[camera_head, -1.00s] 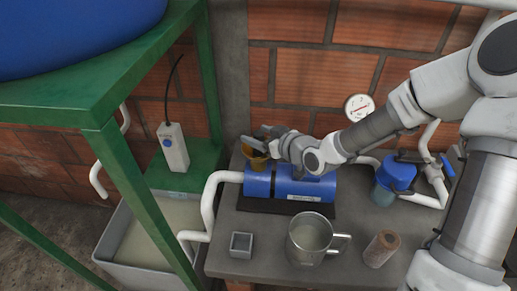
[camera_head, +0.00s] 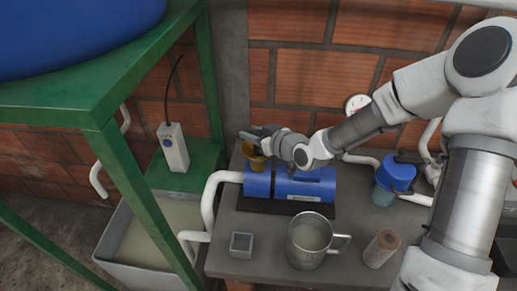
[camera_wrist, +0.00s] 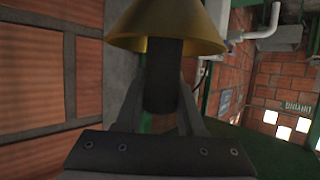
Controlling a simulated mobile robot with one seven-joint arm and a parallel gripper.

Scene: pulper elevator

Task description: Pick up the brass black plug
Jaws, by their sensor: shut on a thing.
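The brass black plug has a flared brass part (camera_head: 256,161) and a black stem (camera_wrist: 163,75). In the head view it is by the left end of the blue pump (camera_head: 318,188). My gripper (camera_head: 258,144) is at its upper side. In the wrist view, my gripper's two fingers (camera_wrist: 161,95) stand on either side of the black stem, shut on it, with the brass flare beyond the fingertips. Whether the plug touches the pump cannot be told.
A metal mug (camera_head: 312,243), a small grey square cup (camera_head: 241,244) and a brown cylinder (camera_head: 381,248) stand on the bench front. A blue-capped filter (camera_head: 395,175) is to the right. A green frame (camera_head: 98,125) stands left, and a brick wall is behind.

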